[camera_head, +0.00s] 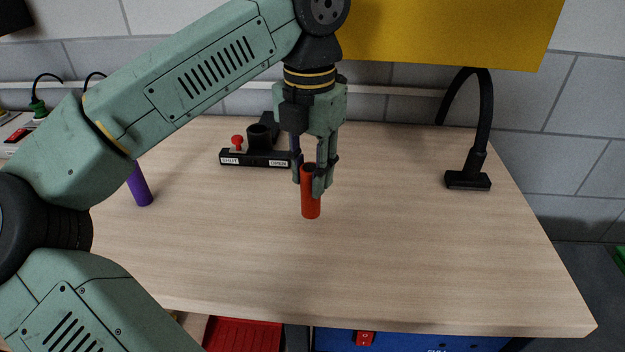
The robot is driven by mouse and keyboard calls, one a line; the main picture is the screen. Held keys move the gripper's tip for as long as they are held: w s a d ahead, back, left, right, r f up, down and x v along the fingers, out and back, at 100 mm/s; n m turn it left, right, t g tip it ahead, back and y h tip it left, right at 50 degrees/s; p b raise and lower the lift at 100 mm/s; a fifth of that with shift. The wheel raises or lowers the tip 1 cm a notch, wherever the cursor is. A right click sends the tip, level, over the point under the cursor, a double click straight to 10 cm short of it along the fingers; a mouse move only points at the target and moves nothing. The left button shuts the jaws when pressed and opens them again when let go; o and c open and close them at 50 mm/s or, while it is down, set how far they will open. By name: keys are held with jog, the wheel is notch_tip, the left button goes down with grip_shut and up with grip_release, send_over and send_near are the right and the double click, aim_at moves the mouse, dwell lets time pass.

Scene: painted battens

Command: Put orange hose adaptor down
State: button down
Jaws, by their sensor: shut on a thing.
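The orange hose adaptor (311,206) is a red-orange open-topped tube, upright in the middle of the wooden table. My gripper (312,183) points down from above and is shut on its upper part, with a finger on each side. The fingers hide part of the tube's upper wall. I cannot tell whether its lower end touches the table top or hangs just above it.
A black fixture (255,158) with a red knob and SHUT and OPEN labels stands behind left of my gripper. A black gooseneck lamp (468,180) stands at the right. A purple cylinder (140,187) is at the left, partly behind my arm. The table's front and right are clear.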

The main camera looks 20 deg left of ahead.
jog(key=shift+w, duration=0.3)
jog(key=shift+w+f+b, duration=0.2)
jog(key=shift+f+b, duration=0.9)
jog(key=shift+f, duration=0.75)
jog(key=shift+f, duration=0.25)
jog(key=c, duration=1.3)
grip_release()
jog(key=shift+r, duration=0.1)
notch_tip(320, 180, up, 10)
jog(key=p, duration=0.7)
jog(key=shift+r, duration=1.2)
